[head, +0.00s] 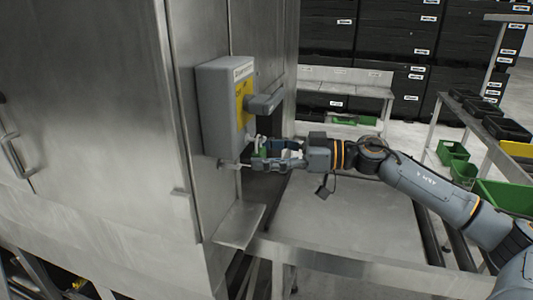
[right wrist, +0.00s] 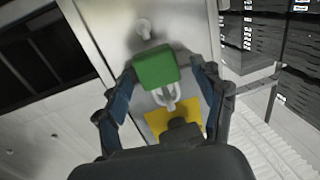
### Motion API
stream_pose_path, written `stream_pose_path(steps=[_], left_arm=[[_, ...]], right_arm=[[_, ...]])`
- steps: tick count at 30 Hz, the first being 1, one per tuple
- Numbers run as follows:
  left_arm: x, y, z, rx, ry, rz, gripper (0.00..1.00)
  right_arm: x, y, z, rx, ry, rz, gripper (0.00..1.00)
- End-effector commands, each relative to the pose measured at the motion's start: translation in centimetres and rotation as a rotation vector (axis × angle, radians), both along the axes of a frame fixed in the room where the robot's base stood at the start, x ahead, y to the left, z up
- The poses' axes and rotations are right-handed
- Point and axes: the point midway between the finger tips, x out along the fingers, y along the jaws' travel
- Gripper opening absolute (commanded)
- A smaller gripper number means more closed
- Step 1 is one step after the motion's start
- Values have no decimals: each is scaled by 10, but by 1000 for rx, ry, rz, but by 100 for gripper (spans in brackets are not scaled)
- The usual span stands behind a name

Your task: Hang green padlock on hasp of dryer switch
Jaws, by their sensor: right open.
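The dryer switch is a grey box (head: 215,108) with a yellow plate (head: 243,103) and a grey handle (head: 265,103), on the steel cabinet's side. The green padlock (right wrist: 157,67) is between the fingers of my right gripper (right wrist: 168,85), with clear gaps to both. It shows small in the head view (head: 263,152), below the handle. Its pale shackle (right wrist: 168,97) meets the hasp area near the yellow plate; I cannot tell whether it passes through the hasp. My right gripper (head: 278,155) is open around the padlock. My left gripper is out of view.
A steel table (head: 345,215) stands below my right arm. Green bins (head: 452,152) and a rack with black trays (head: 490,115) are at the right. Black labelled crates (head: 385,45) are stacked behind. A ledge (head: 240,225) juts from the cabinet below the box.

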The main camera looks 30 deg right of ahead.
Motion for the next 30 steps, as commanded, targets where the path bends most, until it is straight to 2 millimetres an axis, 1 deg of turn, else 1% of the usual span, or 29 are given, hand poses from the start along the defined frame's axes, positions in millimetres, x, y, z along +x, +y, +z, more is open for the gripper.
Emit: stream_pose_path(steps=[7, 16, 23, 30], left_arm=[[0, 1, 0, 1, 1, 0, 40], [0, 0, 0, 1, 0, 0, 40], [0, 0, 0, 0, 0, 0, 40], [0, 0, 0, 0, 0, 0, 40]], right_arm=[[-4, -5, -1, 0, 3, -1, 69], [-17, -21, -1, 0, 4, 0, 69], [-31, -38, 0, 1, 4, -1, 69], [-52, -64, 3, 3, 1, -3, 69]])
